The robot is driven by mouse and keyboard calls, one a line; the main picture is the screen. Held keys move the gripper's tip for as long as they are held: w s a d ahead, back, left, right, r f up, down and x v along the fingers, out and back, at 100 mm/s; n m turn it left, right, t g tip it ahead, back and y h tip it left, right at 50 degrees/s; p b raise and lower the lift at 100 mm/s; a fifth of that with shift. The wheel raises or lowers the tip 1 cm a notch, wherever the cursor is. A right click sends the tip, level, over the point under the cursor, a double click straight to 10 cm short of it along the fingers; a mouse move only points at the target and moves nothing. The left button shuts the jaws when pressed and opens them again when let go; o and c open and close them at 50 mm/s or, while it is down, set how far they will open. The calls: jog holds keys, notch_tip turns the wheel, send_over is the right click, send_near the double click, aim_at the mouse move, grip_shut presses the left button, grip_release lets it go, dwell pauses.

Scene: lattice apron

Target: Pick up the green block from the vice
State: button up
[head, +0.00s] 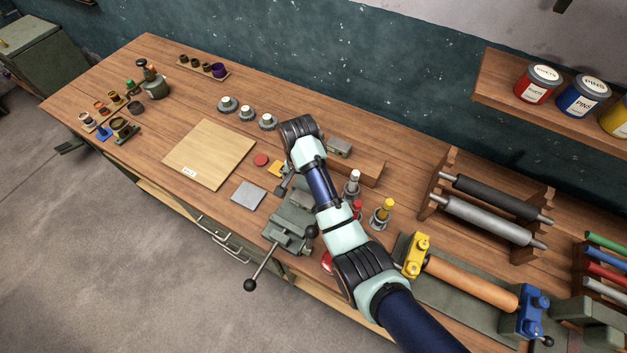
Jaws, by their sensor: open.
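The grey-green bench vice (288,222) stands at the front edge of the wooden workbench, its handle sticking out over the edge. My arm crosses in front of the vice's right side. My gripper (283,188) shows only as a small dark shape below the wrist, by the far end of the vice. It is open. I cannot make out a green block at the vice; my arm and gripper hide part of that area. I cannot tell whether the gripper touches anything.
A pale board (208,150), a grey square plate (248,195) and a red disc (261,160) lie left of the vice. Bottles with red and yellow tops (383,212) stand close right of my arm. A roller rack (490,208) is further right.

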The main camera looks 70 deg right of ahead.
jog(key=shift+s+f, duration=0.1)
jog(key=shift+s, duration=0.05)
jog(key=shift+a+f, duration=0.2)
jog(key=shift+a, duration=0.05)
notch_tip(320, 180, down, 2)
jog(key=shift+a+f, duration=0.1)
jog(key=shift+a, duration=0.05)
notch_tip(320, 180, down, 5)
jog(key=shift+f+b, duration=0.15)
jog(key=shift+b, duration=0.25)
jog(key=shift+d, duration=0.2)
jog(key=c, duration=1.7)
notch_tip(320, 180, up, 11)
jog(key=p, duration=0.2)
notch_tip(320, 180, up, 9)
jog(key=p, duration=0.8)
send_over(304, 198)
